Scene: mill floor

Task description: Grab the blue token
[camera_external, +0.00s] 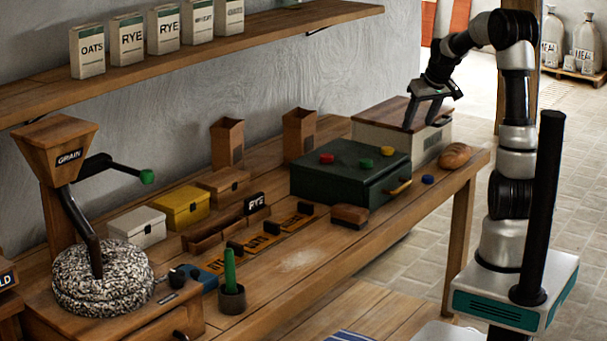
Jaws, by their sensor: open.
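The blue token (428,179) is a small round disc. It lies on the bare wood at the right part of the workbench (300,262), between the green box and the bread loaf. My gripper (424,130) is open and empty, above and behind the token, in front of the white box with a wooden lid. One finger hangs down near that box's front; whether it touches the box I cannot tell. Nothing hides the token.
A dark green box (335,188) with a yellow handle bears red, green and yellow tokens. A bread loaf (455,156) lies right of the blue token. The white box (383,118) stands behind. A brown brush-like block (349,215) lies left. The bench's front edge is close.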

